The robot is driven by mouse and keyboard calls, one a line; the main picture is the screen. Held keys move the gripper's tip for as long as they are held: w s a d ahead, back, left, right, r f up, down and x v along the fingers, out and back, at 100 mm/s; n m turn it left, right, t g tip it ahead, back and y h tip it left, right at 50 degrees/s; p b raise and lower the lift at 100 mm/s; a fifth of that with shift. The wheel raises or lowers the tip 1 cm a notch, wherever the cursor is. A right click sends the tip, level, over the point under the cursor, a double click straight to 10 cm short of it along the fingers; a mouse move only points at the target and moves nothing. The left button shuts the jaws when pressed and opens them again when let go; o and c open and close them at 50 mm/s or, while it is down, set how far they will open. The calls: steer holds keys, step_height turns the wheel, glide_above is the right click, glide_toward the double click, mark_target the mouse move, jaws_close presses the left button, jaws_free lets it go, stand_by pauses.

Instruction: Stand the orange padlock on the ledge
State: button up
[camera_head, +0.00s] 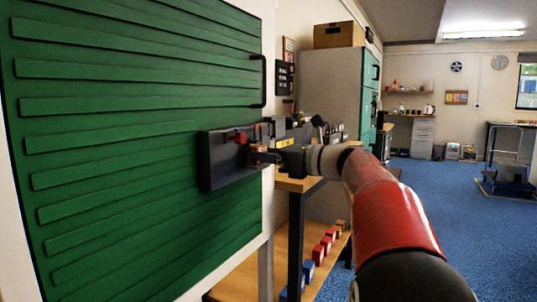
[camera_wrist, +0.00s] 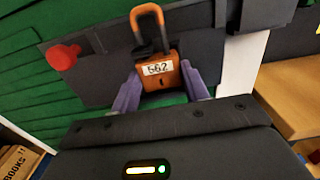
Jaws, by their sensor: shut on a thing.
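In the head view my gripper (camera_head: 264,157) is at the right end of the plate (camera_head: 222,172), on a green slatted door. No ledge can be identified for certain.
A wooden-topped bench (camera_head: 300,184) stands just right of the door, with dark items behind it. A lower wooden shelf (camera_head: 240,288) carries red and blue blocks. The door has a black handle (camera_head: 264,80). Blue floor (camera_head: 470,230) is open at the right.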

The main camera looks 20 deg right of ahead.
steer(key=o, duration=1)
steer(key=v, duration=0.9)
steer(key=shift+p, duration=0.45)
